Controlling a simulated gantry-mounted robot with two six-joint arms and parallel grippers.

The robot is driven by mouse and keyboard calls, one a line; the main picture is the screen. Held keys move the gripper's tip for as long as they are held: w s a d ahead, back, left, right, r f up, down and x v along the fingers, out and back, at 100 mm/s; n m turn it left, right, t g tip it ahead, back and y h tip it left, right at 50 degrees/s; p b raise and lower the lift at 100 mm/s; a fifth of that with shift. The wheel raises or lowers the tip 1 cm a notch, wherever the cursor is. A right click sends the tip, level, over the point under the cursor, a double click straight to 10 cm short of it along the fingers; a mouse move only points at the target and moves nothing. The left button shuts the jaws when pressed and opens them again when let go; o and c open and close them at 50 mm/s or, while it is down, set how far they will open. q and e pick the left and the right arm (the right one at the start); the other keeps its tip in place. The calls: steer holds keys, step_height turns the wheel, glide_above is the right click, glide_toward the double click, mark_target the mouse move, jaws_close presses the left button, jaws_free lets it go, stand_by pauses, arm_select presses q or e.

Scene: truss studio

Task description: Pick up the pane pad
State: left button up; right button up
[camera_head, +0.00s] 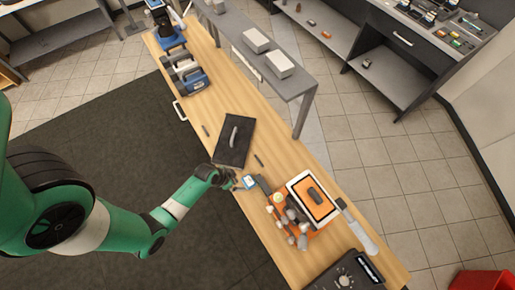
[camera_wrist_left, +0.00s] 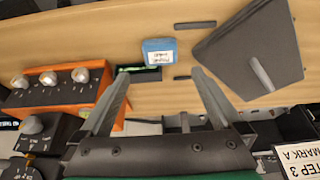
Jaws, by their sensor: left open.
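The pane pad (camera_head: 249,182) looks like a small blue block with a white label, lying on the wooden bench top. In the left wrist view the pad (camera_wrist_left: 159,51) lies ahead of the fingertips, roughly centred between them; its label print is hard to read. My left gripper (camera_head: 234,183) is just left of the pad in the head view. My right gripper is in neither view.
A black board with a grey handle (camera_head: 235,140) lies beside the pad. An orange box with several knobs (camera_wrist_left: 60,92) stands on the other side, near an orange-faced panel (camera_head: 313,196). Small dark bars (camera_wrist_left: 195,25) lie nearby. A black device (camera_head: 347,277) sits at the bench's near end.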

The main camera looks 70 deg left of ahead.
arm_select(q)
steer(key=b, duration=0.6)
glide_above(248, 181)
steer(key=s, duration=0.3)
steer(key=f, duration=0.5)
steer(key=shift+d+f, duration=0.3)
steer(key=shift+f, duration=0.1)
steer(key=shift+w+f, duration=0.15)
steer(key=shift+w, duration=0.05)
steer(key=b+x, duration=0.3)
steer(key=x, duration=0.1)
steer(key=shift+w+a+f+b, duration=0.1)
steer(key=shift+w+b, duration=0.15)
steer(key=shift+b, duration=0.15)
steer(key=shift+w+f, duration=0.15)
steer(key=shift+f, duration=0.1)
